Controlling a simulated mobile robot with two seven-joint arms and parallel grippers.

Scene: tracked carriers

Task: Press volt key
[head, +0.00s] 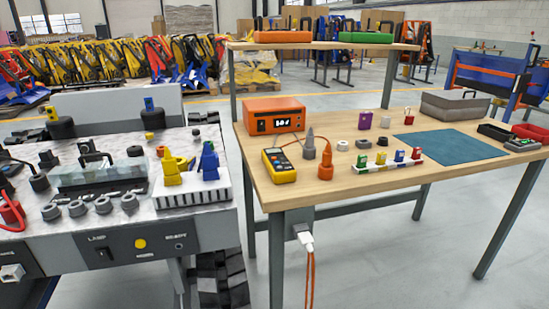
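A yellow handheld multimeter (279,165) lies on the wooden workbench near its left front edge. It has a dark screen and small keys and a dial area below. The key labels are too small to read, so I cannot tell which is the volt key. An orange bench instrument (273,115) with a lit display stands behind it; its front markings are also too small to read. Neither of my grippers shows in the head view.
A wooden bench (350,185) holds grey and orange cone-shaped probes (309,144), a rack of coloured small parts (388,162), a teal mat (450,146) and a grey case (455,104). A grey console (215,232) stands left, with a gap between. A shelf (325,45) overhangs the bench's back.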

